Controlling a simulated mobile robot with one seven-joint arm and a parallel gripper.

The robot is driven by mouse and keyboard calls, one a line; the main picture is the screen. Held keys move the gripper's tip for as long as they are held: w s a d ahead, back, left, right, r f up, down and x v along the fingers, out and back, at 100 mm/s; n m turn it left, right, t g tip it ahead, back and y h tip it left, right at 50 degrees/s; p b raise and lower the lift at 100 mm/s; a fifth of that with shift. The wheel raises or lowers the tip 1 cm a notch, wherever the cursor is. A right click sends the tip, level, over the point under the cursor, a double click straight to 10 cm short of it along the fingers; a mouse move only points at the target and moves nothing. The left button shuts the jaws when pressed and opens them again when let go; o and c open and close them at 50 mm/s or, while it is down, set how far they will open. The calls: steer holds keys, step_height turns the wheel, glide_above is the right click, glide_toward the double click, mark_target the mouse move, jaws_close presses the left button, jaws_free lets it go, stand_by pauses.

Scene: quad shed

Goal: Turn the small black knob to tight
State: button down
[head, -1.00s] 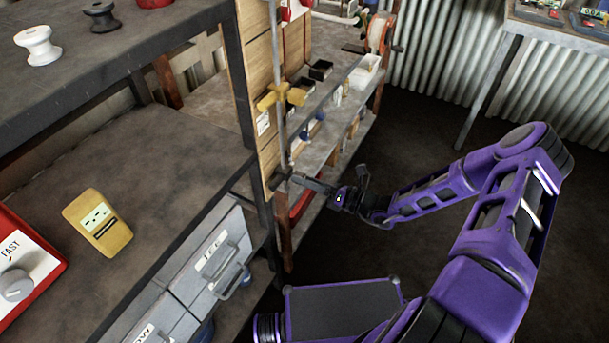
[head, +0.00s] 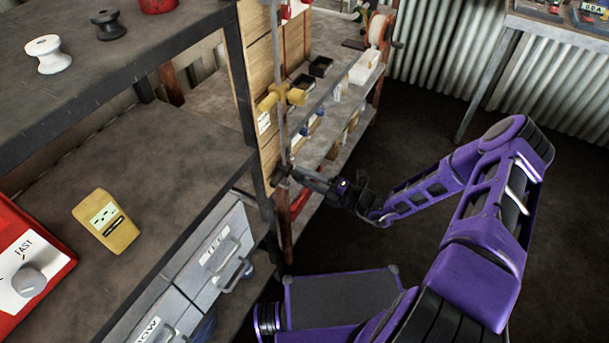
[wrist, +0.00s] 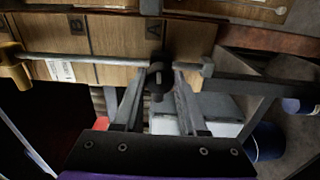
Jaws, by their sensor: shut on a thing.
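The small black knob (wrist: 157,78) sits on a thin metal rod clamped along a wooden panel. In the wrist view it is between the two grey fingers of my gripper (wrist: 159,88), which are shut on it. A pale mark runs along the knob's face, toward the bottom of the picture. In the head view my gripper (head: 296,173) reaches left to the lower end of the upright rod (head: 281,120). There the knob is mostly hidden by the fingers. Any tight or loose marking is too small to read.
A yellow clamp (head: 282,97) sits higher on the rod. A dark shelf post (head: 243,90) stands close left of it. Shelves with small boxes (head: 364,68) lie behind. Grey drawers (head: 222,245) are at lower left. The floor right of my arm is clear.

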steer(key=shift+m, duration=1)
steer(key=shift+c, duration=2.2)
jaws_free()
steer(key=v, duration=1.7)
steer(key=shift+s+d, duration=0.15)
